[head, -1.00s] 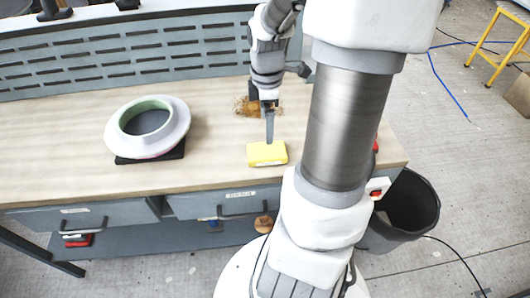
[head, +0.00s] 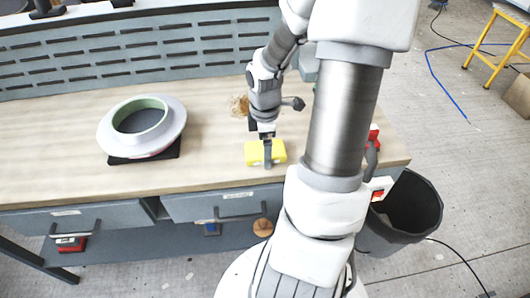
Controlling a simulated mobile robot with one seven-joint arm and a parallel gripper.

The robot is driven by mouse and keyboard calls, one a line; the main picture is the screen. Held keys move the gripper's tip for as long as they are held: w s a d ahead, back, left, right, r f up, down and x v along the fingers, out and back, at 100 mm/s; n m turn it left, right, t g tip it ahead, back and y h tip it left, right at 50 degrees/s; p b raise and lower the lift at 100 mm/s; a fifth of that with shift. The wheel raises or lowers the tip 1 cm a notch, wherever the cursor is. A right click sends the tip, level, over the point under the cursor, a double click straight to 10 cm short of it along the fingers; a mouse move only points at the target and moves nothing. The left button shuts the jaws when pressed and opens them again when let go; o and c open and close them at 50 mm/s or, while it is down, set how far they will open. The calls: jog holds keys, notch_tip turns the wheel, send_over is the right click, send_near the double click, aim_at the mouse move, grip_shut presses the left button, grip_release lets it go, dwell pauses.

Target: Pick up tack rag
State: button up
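The tack rag appears to be the yellow block-shaped pad (head: 252,152) lying on the workbench near its front edge. My gripper (head: 267,162) points down at it, and a grey finger overlaps the middle of the yellow pad in the picture. The other finger is not distinct, so I cannot tell whether the fingers are closed on the pad or only beside it. The pad looks to be resting on the bench top.
A white ring-shaped mould (head: 143,125) with a green inner rim sits on a dark base at the left of the workbench (head: 205,165). A brown fibrous clump (head: 240,105) lies behind my gripper. A red object (head: 374,133) is at the right. A dark bin (head: 405,215) stands beside the bench.

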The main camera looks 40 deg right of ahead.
jog(key=c, duration=1.1)
jog(key=shift+r, duration=0.1)
jog(key=shift+r, duration=0.5)
jog(key=r, duration=0.1)
jog(key=r+p, duration=0.2)
jog(key=r, duration=0.1)
jog(key=shift+s+d, duration=0.1)
jog(key=shift+d, duration=0.25)
jog(key=s+d+r, duration=0.1)
jog(key=d+r, duration=0.1)
jog(key=d, duration=0.1)
jog(key=s+d+r+p, duration=0.1)
jog(key=s+d+r, duration=0.1)
jog(key=d, duration=0.1)
jog(key=s+d+r+p, duration=0.1)
jog(key=s+d+r, duration=0.1)
jog(key=d, duration=0.1)
jog(key=shift+s+d, duration=0.1)
jog(key=shift+d, duration=0.25)
